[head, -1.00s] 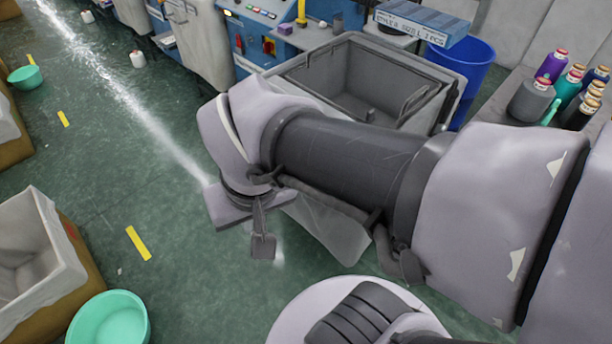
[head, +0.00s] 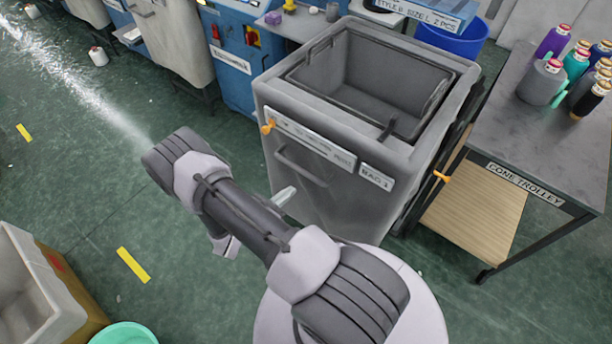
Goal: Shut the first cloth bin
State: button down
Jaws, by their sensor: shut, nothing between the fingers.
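The cloth bin marked BAG 1 (head: 345,210) is a large grey box in the middle of the head view. Its top is open and I see down into its empty-looking inside. Its front carries a bar handle and white labels, with an orange knob at the front's upper left. My arm reaches across in front of the bin's lower left.
A cone trolley (head: 545,140) with thread cones stands right of the bin. A blue tub (head: 452,42) is behind. Blue machines (head: 238,70) line the back left. A brown-sided bin (head: 72,285) and a green basin (head: 125,334) are at lower left.

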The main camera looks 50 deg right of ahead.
aim_at(313, 171)
jog(key=x, duration=0.3)
jog(key=b+x, duration=0.1)
jog(key=x, duration=0.2)
jog(key=b+x, duration=0.1)
jog(key=x, duration=0.2)
jog(key=shift+d+r, duration=0.25)
jog(key=shift+d, duration=0.05)
jog(key=shift+w+d+r, duration=0.1)
jog(key=shift+d, duration=0.2)
